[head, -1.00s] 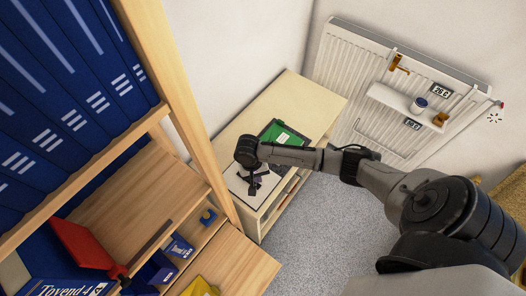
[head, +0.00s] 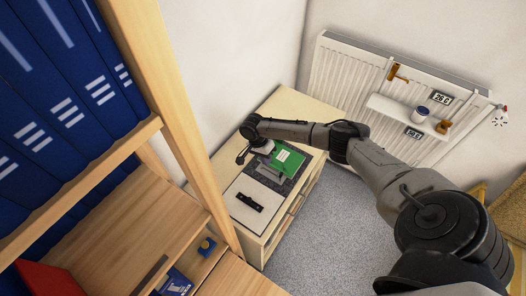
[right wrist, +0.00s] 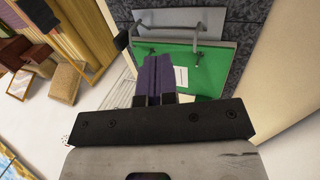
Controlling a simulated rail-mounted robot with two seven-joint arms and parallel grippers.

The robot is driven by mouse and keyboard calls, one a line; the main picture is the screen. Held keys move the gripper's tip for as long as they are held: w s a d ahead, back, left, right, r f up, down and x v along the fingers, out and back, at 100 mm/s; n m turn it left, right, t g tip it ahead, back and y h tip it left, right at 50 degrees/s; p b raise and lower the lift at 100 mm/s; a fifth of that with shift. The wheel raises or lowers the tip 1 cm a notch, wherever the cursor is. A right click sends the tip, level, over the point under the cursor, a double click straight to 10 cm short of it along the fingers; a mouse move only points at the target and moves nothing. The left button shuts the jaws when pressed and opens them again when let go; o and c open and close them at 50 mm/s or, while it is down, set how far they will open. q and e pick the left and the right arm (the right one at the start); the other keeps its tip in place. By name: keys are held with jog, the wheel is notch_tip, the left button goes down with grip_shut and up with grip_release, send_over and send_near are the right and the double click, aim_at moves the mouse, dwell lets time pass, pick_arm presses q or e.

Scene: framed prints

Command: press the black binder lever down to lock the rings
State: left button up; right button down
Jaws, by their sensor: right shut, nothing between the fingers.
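An open binder (head: 288,160) with a green inside lies on the low cabinet; its green inner face also shows in the right wrist view (right wrist: 222,72). In the wrist view a grey metal ring mechanism (right wrist: 180,24) sits on it. A dark rounded piece (right wrist: 122,40), which looks like the black lever's end, sticks out at the mechanism's left. I cannot tell how far down the lever is. My right gripper (head: 241,158) is at the binder's left side; its purple-padded fingers (right wrist: 160,82) are shut and empty, apart from the dark piece in the picture. My left gripper is out of view.
A white sheet with a black bar (head: 250,202) lies in front of the binder on the cabinet (head: 284,102). A wooden shelf with blue binders (head: 50,90) stands at the left. A radiator (head: 345,80) with a small ledge (head: 400,115) is at the back right.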

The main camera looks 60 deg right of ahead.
jog(key=s+f, duration=0.1)
jog(key=s+f+p, duration=0.1)
jog(key=s, duration=0.1)
jog(key=shift+s+f, duration=0.1)
jog(key=shift+s, duration=0.15)
jog(key=shift+s+f, duration=0.1)
jog(key=shift+s, duration=0.55)
